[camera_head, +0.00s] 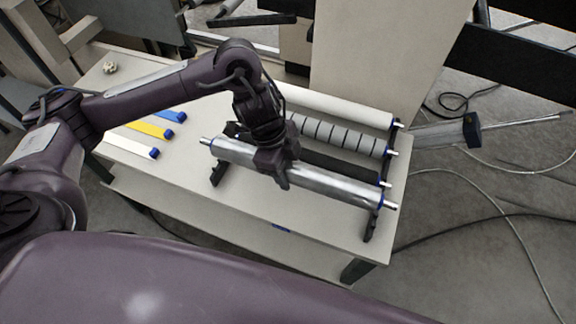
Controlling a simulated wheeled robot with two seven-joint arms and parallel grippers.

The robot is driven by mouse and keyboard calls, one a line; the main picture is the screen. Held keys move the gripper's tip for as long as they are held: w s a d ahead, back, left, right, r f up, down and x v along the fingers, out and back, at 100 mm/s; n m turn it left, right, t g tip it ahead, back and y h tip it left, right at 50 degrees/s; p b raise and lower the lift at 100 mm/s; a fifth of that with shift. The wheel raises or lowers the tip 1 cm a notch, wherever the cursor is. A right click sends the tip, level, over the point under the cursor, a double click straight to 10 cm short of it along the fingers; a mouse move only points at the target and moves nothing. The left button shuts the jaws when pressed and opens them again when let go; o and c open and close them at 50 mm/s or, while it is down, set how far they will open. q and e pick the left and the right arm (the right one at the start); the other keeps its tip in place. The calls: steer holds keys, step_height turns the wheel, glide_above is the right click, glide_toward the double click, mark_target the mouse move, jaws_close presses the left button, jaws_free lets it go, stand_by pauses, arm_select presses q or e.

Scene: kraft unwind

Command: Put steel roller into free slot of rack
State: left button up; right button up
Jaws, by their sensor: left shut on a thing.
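The steel roller (335,187) is a long shiny cylinder with blue collars and thin end pins. My left gripper (279,167) is shut on it near its middle, from above. The roller lies lengthwise over the front part of the dark rack (370,227), roughly parallel to the other rollers. I cannot tell whether its ends rest in the front slot or hang just above it. Behind it the rack holds a black roller (345,171), a grey striped roller (350,138) and a white roller (345,107). My right gripper is not in view.
The rack stands on a pale table (255,222). Blue (170,117), yellow (150,130) and white (130,146) strips lie left of the rack. A small pale object (110,68) sits at the far left. A tall beige panel (385,50) rises behind; cables lie on the floor.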

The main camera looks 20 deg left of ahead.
arm_select(q)
steer(key=shift+f+b, duration=1.05)
steer(key=shift+f, duration=0.65)
steer(key=shift+f+b, duration=0.75)
steer(key=shift+f, duration=0.6)
steer(key=shift+f, duration=0.25)
steer(key=shift+f+b, duration=0.7)
steer(key=shift+f, duration=0.85)
steer(key=shift+f, duration=0.2)
steer(key=o, duration=1.4)
steer(key=shift+o, duration=0.2)
steer(key=shift+s+f, duration=0.1)
steer(key=shift+f, duration=0.05)
